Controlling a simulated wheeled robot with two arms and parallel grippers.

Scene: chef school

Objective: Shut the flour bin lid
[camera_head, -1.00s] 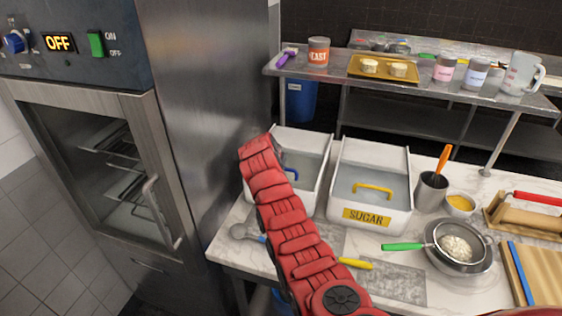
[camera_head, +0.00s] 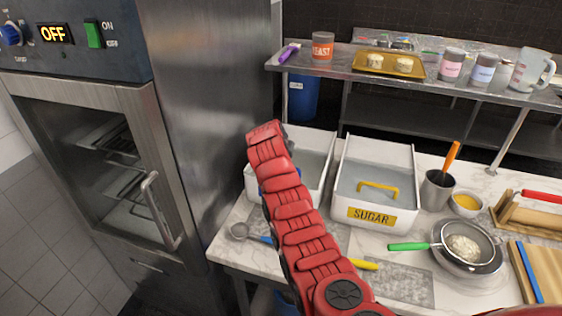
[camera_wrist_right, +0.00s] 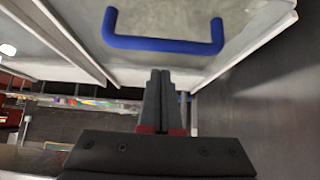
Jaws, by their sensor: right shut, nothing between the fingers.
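The flour bin (camera_head: 318,165) is the white bin left of the sugar bin (camera_head: 372,215) on the marble counter. My red right arm crosses in front of it and covers its front and most of its lid. In the right wrist view the grey lid (camera_wrist_right: 245,40) carries a blue handle (camera_wrist_right: 160,44). My right gripper (camera_wrist_right: 160,74) is shut and empty, its fingertips just short of the handle in the picture; contact cannot be told. The arm hides the gripper in the head view, and how far the lid is open is unclear. My left gripper is out of view.
A steel oven (camera_head: 100,150) stands close on the left. A sieve (camera_head: 462,248), a wooden board (camera_head: 545,272) and a grey cup (camera_head: 437,190) are on the right of the counter. A steel shelf table (camera_head: 440,93) with jars and a tray is behind.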

